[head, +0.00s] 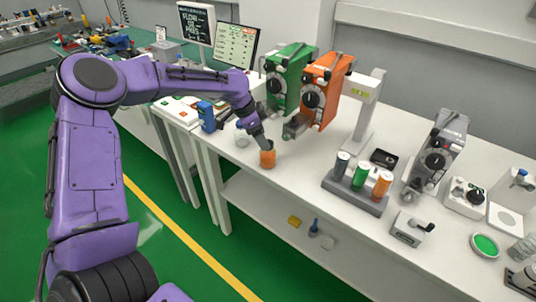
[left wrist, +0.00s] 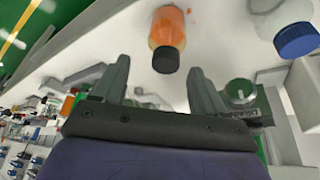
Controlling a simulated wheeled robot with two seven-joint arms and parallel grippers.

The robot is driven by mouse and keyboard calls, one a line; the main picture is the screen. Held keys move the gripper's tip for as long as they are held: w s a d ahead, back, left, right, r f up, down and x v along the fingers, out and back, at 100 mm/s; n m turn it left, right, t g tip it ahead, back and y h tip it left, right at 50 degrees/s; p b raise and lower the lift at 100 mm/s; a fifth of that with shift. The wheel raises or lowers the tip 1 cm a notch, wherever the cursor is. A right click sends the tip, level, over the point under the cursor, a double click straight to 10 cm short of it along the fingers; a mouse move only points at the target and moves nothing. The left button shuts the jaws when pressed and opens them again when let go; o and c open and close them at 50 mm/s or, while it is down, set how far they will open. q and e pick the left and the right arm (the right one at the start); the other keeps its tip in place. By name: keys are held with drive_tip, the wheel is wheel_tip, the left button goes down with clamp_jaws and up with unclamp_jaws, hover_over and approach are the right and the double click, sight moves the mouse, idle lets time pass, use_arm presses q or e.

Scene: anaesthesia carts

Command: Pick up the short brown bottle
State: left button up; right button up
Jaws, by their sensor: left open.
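The short brown bottle (head: 267,158) looks orange-amber and stands upright near the left front edge of the white bench. It also shows in the left wrist view (left wrist: 168,28), with its black cap towards my gripper. My left gripper (head: 262,142) comes down at a slant just above the bottle, and its tips hide the cap in the head view. In the left wrist view the two fingers (left wrist: 159,70) are apart with nothing between them. The cap lies at or just beyond the fingertips; I cannot tell whether they touch. My right gripper is not in view.
A clear bottle with a blue cap (left wrist: 295,38) stands close by. Green (head: 284,80) and orange (head: 325,92) pump units stand behind the bottle. A grey rack (head: 353,190) with several cylinders stands to the right. The bench front between bottle and rack is clear.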

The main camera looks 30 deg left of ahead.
sight(268, 154)
use_arm(q)
drive_tip(key=x, duration=0.2)
drive_tip(key=w+p+x, duration=0.1)
drive_tip(key=x, duration=0.3)
drive_tip(key=shift+w+a+r, duration=0.15)
drive_tip(key=shift+a, duration=0.15)
drive_tip(key=shift+d+p, duration=0.1)
drive_tip(key=shift+p, duration=0.2)
drive_tip(key=shift+s, duration=0.35)
drive_tip(key=shift+w+d, duration=0.1)
drive_tip(key=shift+w, duration=0.1)
drive_tip(key=c, duration=1.2)
drive_tip(key=shift+s, duration=0.15)
drive_tip(key=shift+c, duration=0.2)
